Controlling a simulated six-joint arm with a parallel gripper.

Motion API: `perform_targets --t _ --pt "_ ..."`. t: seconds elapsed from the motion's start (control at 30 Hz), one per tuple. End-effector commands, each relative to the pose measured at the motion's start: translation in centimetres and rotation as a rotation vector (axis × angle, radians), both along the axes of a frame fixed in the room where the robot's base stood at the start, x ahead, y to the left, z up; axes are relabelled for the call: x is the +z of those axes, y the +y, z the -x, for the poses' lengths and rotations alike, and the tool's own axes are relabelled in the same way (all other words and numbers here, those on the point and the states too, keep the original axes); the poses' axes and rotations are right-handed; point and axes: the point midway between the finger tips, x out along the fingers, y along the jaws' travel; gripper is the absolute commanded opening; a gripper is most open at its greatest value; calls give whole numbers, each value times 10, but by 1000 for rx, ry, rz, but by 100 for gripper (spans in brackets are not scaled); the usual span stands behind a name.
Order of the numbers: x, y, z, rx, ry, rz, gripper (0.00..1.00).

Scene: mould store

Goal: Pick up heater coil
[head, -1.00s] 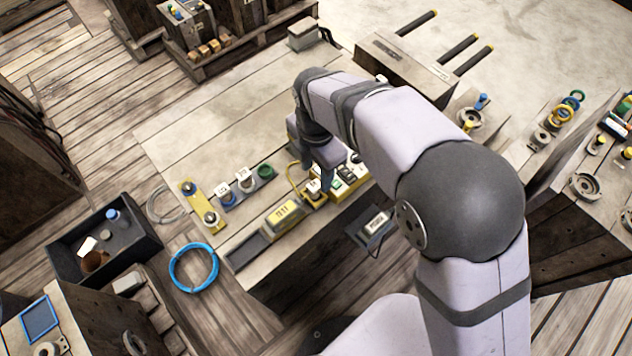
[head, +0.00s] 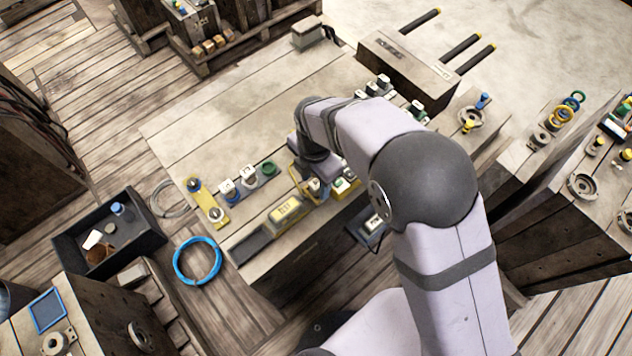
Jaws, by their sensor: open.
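My gripper (head: 318,187) is low over the near right edge of the wooden workbench, pointing down. It is open. Its fingertips are at a small pale-topped part on a yellow base, and the arm hides part of it. I cannot tell whether the fingers touch that part. I cannot surely pick out the heater coil; the part at the fingers is too small and too covered to name.
A blue hose ring (head: 198,261) and a black crate (head: 75,250) lie on the floor at left.

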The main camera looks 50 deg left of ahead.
Motion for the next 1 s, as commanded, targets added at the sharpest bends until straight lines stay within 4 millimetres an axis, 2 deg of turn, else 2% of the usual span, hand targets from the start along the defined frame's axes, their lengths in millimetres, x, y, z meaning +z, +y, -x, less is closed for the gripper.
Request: perform_targets --t 0.2,0.4,0.43,0.47,0.6,1.0 --pt "-15 0 0 0 0 -1 44" --pt "-15 0 0 0 -1 -2 44" --pt "-15 0 0 0 -1 -2 41" --pt "-15 0 0 0 -1 -2 34" --pt "-15 0 0 0 -1 -2 1" --pt "-10 2 0 0 -2 -5 0"
